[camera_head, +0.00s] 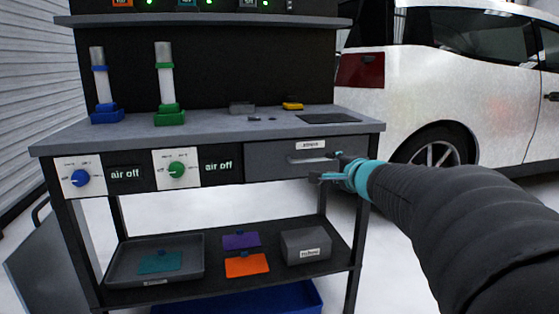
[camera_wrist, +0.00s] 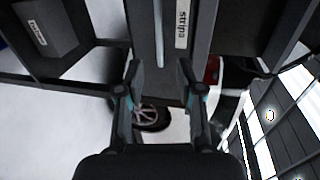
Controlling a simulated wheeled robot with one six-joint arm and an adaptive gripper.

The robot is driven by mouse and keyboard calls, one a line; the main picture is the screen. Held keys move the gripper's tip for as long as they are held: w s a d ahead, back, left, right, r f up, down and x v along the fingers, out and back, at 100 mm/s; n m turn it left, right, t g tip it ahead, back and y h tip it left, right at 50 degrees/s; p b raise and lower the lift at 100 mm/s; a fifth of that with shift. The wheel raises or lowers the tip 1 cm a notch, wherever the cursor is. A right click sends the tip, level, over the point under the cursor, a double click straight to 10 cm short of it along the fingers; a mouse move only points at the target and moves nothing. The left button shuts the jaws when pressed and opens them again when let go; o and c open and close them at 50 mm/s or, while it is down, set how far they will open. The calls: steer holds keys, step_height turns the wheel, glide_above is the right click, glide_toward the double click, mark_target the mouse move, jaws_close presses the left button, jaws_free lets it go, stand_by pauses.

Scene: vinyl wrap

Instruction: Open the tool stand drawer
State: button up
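The tool stand (camera_head: 62,146) is a grey workbench with a dark drawer (camera_head: 268,156) at the right of its front. The drawer looks shut, its front in line with the panels beside it. It has a pale bar handle (camera_head: 305,160) and a white label above it. In the wrist view, the handle (camera_wrist: 159,38) runs up the picture beside the label (camera_wrist: 182,24). My gripper (camera_head: 328,167) is at the handle's right end, with teal-marked fingers. In the wrist view, my gripper (camera_wrist: 160,72) is open, fingers apart on either side of the handle's line, not touching it.
Blue (camera_head: 81,178) and green (camera_head: 177,170) air knobs are left of the drawer. Two cylinders and small items stand on the top. The lower shelf (camera_head: 215,282) holds a tray, cards and a grey box (camera_head: 306,245). A white car (camera_head: 480,95) stands behind at right.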

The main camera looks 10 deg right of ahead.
mark_target(316, 160)
steer(key=x, duration=1.3)
jaws_close()
